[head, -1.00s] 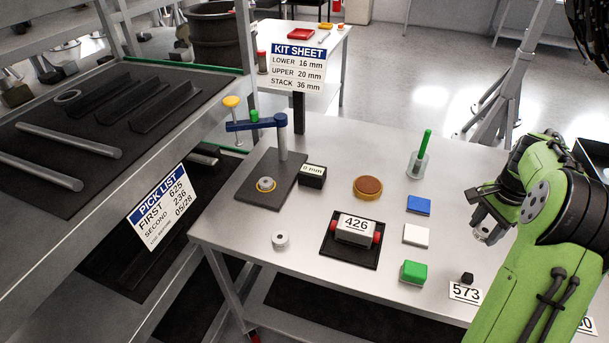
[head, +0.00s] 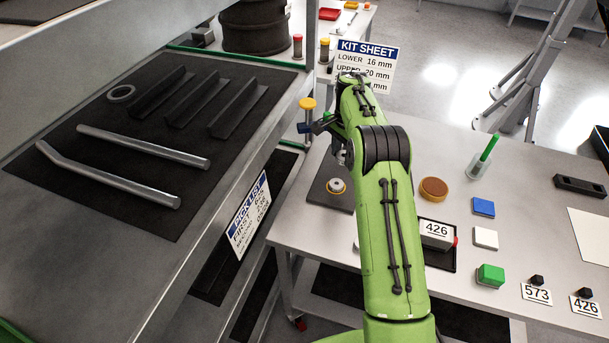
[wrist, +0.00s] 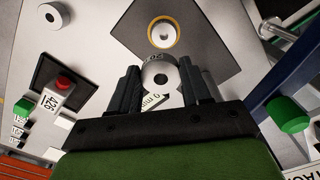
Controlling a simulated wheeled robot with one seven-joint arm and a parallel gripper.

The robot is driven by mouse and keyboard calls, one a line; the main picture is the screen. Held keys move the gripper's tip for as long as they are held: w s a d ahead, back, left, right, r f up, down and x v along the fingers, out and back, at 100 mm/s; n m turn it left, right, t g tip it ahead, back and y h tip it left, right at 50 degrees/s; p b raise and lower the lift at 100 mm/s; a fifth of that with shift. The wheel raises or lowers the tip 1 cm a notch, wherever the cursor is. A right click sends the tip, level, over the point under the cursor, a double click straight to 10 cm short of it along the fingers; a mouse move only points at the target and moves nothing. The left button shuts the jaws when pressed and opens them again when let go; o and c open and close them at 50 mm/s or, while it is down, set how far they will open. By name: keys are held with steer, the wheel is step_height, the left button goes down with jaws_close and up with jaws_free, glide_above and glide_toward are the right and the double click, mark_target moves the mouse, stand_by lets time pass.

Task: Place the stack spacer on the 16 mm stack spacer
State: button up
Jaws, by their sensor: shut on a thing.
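My gripper (wrist: 160,74) is shut on a silver ring-shaped stack spacer (wrist: 157,80) marked with what looks like "20". The spacer is between the two black fingers. Another round silver spacer with a gold rim (wrist: 163,33) sits on the dark plate (wrist: 207,55), just ahead of the held one in the wrist view. I take it as the 16 mm stack spacer, though its size mark is unreadable. It also shows in the head view (head: 336,185), left of my arm. The held spacer looks above and apart from it.
A blue clamp arm with a green knob (wrist: 289,114) stands close at the right in the wrist view. A loose white ring (wrist: 54,15) lies upper left. The block marked 426 (head: 436,229) sits in a dark tray. The kit sheet (head: 366,66) stands behind my arm.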

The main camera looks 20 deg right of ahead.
mark_target(336, 184)
steer(key=shift+w+a, duration=0.3)
steer(key=shift+a, duration=0.3)
step_height(336, 184, down, 10)
steer(key=shift+d+r+b, duration=0.1)
steer(key=shift+d+b, duration=0.05)
steer(key=shift+b, duration=0.4)
steer(key=o, duration=1.3)
steer(key=shift+f, duration=0.2)
steer(key=shift+s, duration=0.1)
